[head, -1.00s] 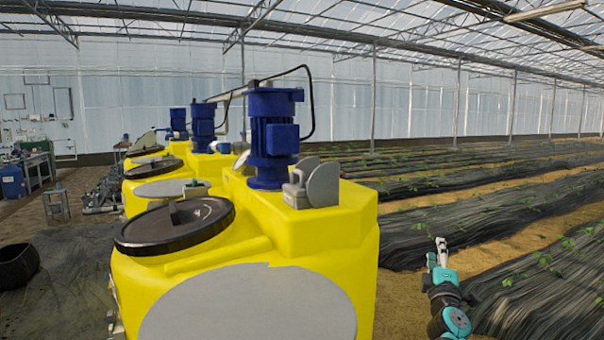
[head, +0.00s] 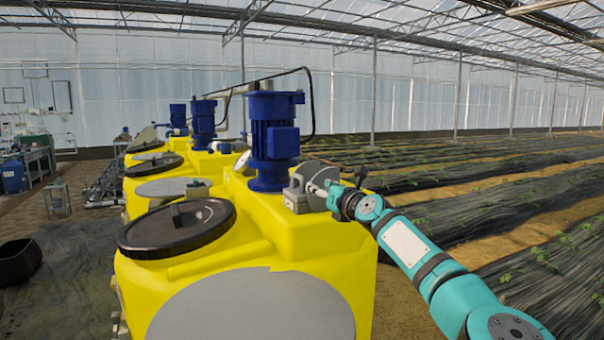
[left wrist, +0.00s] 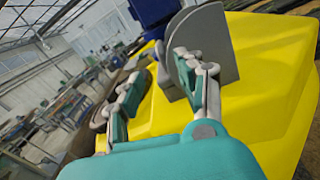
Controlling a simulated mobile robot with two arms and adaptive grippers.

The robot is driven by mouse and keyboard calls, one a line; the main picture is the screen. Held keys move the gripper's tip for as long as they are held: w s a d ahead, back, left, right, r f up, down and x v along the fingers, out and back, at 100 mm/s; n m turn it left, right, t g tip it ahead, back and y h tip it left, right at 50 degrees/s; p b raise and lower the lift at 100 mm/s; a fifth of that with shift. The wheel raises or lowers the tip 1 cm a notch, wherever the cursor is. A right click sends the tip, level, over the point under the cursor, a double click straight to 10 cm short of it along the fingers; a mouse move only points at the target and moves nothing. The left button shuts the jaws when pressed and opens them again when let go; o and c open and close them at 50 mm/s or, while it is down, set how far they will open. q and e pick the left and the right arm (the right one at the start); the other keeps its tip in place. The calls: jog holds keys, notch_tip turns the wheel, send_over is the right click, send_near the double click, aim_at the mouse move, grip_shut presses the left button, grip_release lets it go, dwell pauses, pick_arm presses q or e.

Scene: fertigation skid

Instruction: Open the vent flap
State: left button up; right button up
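The vent flap is a grey rounded plate (head: 318,171) on a small grey housing (head: 297,196), on top of the nearest yellow tank (head: 285,236). My left gripper (head: 330,190) is at the right side of this fitting in the head view and partly hides it. In the left wrist view my left gripper (left wrist: 153,78) has its two fingers spread apart with nothing held between them. The right finger's tip overlaps the grey plate (left wrist: 216,32); I cannot tell whether they touch. My right gripper is not in view.
A blue motor (head: 272,140) stands on the tank just left of the fitting. A black round lid (head: 178,227) lies on the tank at the front left. More yellow tanks with blue motors stand behind. Covered crop beds (head: 500,215) stretch away at the right.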

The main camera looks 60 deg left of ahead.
aim_at(303, 179)
pick_arm(q)
jog(key=a+p, duration=0.1)
jog(key=a, duration=0.2)
jog(key=a+p, duration=0.1)
jog(key=a, duration=0.2)
jog(key=a+p, duration=0.2)
jog(key=a, duration=0.2)
jog(key=shift+w+a+r, duration=0.1)
jog(key=shift+w, duration=0.3)
jog(key=shift+a, duration=0.65)
jog(key=shift+w, duration=0.1)
jog(key=shift+c, duration=0.3)
grip_shut()
